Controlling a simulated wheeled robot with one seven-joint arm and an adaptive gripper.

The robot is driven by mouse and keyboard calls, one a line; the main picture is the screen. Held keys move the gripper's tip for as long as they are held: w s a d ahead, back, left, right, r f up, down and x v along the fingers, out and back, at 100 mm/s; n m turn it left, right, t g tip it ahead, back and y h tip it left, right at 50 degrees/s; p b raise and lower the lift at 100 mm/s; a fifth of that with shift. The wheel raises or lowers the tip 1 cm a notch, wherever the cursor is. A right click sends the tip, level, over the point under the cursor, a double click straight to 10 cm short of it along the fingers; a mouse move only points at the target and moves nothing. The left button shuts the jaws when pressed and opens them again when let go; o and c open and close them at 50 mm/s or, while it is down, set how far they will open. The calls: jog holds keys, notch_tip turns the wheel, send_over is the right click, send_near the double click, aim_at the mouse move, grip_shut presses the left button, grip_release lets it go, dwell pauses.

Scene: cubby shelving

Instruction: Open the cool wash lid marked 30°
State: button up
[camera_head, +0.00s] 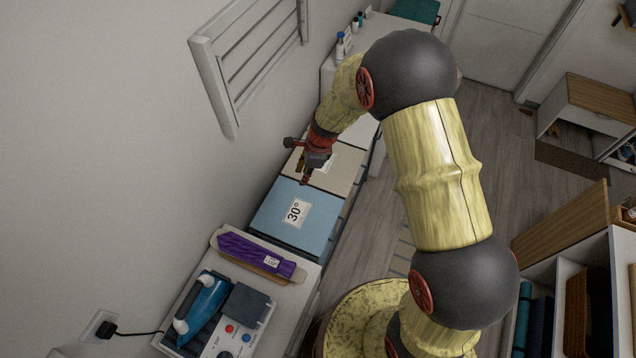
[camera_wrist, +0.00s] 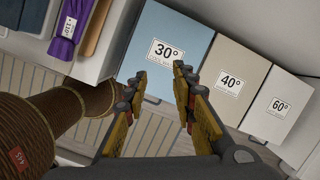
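The light-blue lid (camera_head: 320,222) carries a white label reading 30° and lies flat and shut on its bin. It also shows in the wrist view (camera_wrist: 165,27), where its label (camera_wrist: 164,53) faces the camera. My gripper (camera_head: 306,178) is above the row of lids, near the border of the blue and beige lids in the head view. In the wrist view my gripper (camera_wrist: 158,77) has its two yellow fingers spread, with nothing between them. The fingertips overlap the blue lid's front part in that picture; contact cannot be told.
A beige lid marked 40° (camera_wrist: 238,61) and a white lid marked 60° (camera_wrist: 293,92) adjoin the blue one. A counter on the near side holds an iron (camera_head: 202,308) and a purple folded cloth (camera_head: 250,254). A wall rack (camera_head: 240,75) hangs above.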

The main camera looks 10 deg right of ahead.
jog(key=d+f+n+h+p, duration=0.1)
jog(key=d+f+n, duration=0.2)
jog(key=f+n, duration=0.6)
jog(key=n, duration=0.4)
jog(key=shift+w+d+h, duration=0.15)
jog(key=shift+h, duration=0.15)
jog(key=shift+c, duration=0.6)
grip_shut()
jog(key=c, duration=0.5)
grip_release()
jog(key=shift+c, duration=0.2)
jog(key=o, duration=0.7)
jog(key=shift+c, duration=0.2)
